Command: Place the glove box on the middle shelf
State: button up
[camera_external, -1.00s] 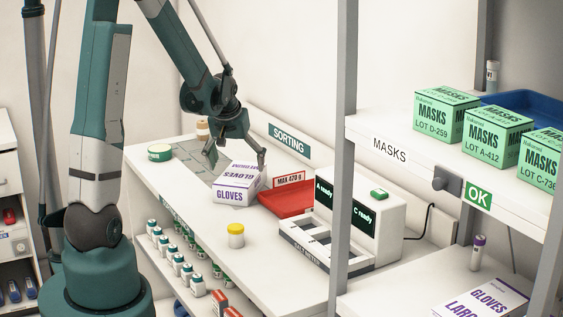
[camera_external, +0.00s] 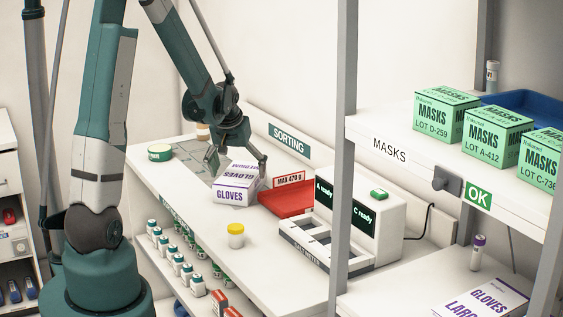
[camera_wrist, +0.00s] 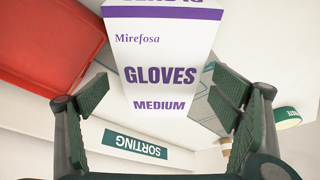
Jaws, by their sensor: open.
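The glove box (camera_external: 237,188) is white with purple lettering and stands on the sorting counter, left of a red tray. In the wrist view the glove box (camera_wrist: 160,62) reads "GLOVES MEDIUM" and lies between the fingers, with a gap on each side. My gripper (camera_external: 236,163) is open, just above and behind the box, its fingers apart at either side. In the wrist view my gripper (camera_wrist: 165,105) is also open and holds nothing. On the shelf unit at right, the shelf labelled "MASKS" (camera_external: 385,143) carries green mask boxes (camera_external: 497,135).
The red tray (camera_external: 283,202) is close beside the box. A white device (camera_external: 388,222), a yellow-lidded jar (camera_external: 236,236) and a green-lidded tin (camera_external: 160,152) share the counter. A grey post (camera_external: 344,140) fronts the shelves. A large glove box (camera_external: 490,303) lies on the lower shelf.

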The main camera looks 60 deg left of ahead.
aim_at(239, 174)
jog(key=shift+b+x, duration=0.45)
jog(key=shift+x, duration=1.85)
jog(key=shift+s, duration=0.1)
jog(key=c, duration=1.3)
jog(key=shift+r, duration=0.1)
jog(key=shift+r+p, duration=0.85)
jog(key=shift+r, duration=4)
